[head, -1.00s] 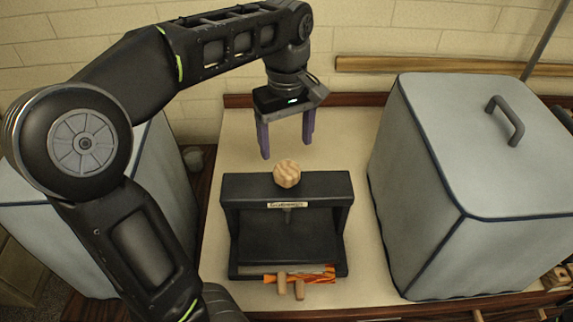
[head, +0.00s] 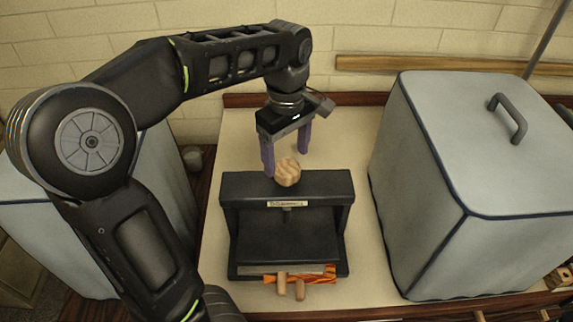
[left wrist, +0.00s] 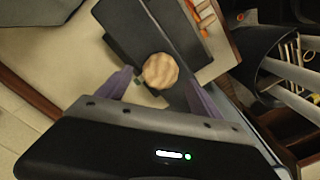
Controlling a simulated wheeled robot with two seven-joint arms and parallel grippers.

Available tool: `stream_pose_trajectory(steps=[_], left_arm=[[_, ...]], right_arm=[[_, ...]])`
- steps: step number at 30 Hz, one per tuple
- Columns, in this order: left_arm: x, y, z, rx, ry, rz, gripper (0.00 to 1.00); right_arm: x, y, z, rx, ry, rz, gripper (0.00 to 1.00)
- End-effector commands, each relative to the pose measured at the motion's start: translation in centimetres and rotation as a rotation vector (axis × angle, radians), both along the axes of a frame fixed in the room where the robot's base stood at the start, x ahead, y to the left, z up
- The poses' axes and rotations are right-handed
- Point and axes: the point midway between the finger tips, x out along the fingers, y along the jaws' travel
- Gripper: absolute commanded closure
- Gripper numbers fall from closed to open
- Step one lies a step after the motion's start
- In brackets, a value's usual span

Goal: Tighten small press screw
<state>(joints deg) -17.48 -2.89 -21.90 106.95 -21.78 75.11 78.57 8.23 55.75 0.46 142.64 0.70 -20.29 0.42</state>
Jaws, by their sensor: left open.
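The small black press (head: 335,192) stands on the pale table. Its screw knob (head: 288,174), a faceted light wooden piece, sits on top of the crossbar. My left gripper (head: 286,167) is open with purple fingers and reaches down at the knob from above and behind. In the left wrist view the knob (left wrist: 160,71) lies between the two spread fingers (left wrist: 158,88), with a gap visible on the left side. I cannot tell whether a finger touches it. My right gripper is not in view.
A large grey covered box (head: 440,190) with a handle stands to the right of the press. Another grey covered box (head: 165,170) is behind my left arm. Wooden-handled tools (head: 290,285) lie at the press's front. Table space behind the press is clear.

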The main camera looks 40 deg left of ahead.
Motion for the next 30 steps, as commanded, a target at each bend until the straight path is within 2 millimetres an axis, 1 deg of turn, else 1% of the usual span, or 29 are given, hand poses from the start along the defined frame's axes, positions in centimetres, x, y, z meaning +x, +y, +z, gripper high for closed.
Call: stream_pose_trajectory(steps=[3,7,10,17,30], left_arm=[[-0.1,0.0,-1.6,0.0,0.003,0.0,0.24],[0.0,0.0,-2.9,0.0,0.002,0.0,0.24],[0.0,0.0,-3.2,0.0,0.0,0.0,0.24],[0.0,0.0,-3.3,0.0,0.0,0.0,0.25],[0.0,0.0,-3.2,0.0,0.0,0.0,0.61]], right_arm=[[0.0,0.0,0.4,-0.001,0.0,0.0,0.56],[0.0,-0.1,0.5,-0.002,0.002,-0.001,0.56],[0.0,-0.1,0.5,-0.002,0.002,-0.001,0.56],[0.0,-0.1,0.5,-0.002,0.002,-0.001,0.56],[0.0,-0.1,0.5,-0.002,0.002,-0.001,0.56]])
